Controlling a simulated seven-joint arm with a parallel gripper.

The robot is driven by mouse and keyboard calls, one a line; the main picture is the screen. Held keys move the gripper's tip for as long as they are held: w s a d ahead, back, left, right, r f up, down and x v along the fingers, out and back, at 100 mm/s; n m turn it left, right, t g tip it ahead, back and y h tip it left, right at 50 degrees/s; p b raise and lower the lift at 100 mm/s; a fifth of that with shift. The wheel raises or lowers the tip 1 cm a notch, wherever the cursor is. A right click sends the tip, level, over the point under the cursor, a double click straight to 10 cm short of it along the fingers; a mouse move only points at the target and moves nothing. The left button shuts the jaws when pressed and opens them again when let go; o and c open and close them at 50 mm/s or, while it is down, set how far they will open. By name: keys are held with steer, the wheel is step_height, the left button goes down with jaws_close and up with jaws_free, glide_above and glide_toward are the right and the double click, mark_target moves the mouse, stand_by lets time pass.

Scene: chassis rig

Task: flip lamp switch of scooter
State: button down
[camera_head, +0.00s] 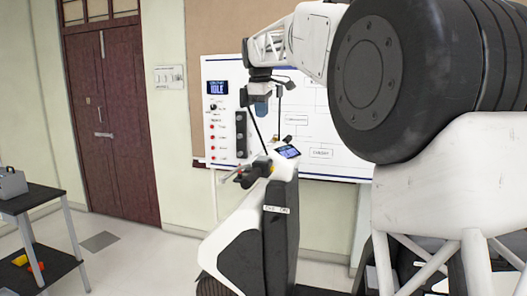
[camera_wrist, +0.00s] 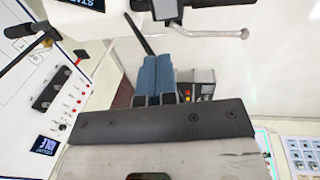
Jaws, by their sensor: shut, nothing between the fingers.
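The white and black scooter (camera_head: 250,240) stands upright in the middle of the head view. Its handlebar (camera_head: 250,173) has a dark grip and a small lit display (camera_head: 287,151). In the wrist view, the black handlebar controls (camera_wrist: 165,10) and a silver lever (camera_wrist: 215,33) show at the top edge. I cannot pick out the lamp switch for certain. My gripper (camera_head: 261,107) hangs pointing down above the handlebar, apart from it. Its blue fingers (camera_wrist: 156,62) are shut and empty, below the controls in the wrist view.
A white wall panel (camera_head: 330,135) with a screen and red buttons is behind the scooter. A scooter mirror (camera_wrist: 30,45) sticks out at the left of the wrist view. A dark shelf cart (camera_head: 35,205) stands far left. The floor between cart and scooter is clear.

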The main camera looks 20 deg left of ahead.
mark_target(264, 157)
steer(key=shift+f, duration=0.1)
steer(key=f, duration=0.4)
steer(key=w+f, duration=0.1)
steer(key=f, duration=0.4)
steer(key=w+f, duration=0.1)
steer(key=f, duration=0.3)
steer(key=shift+f, duration=0.35)
steer(key=shift+w, duration=0.15)
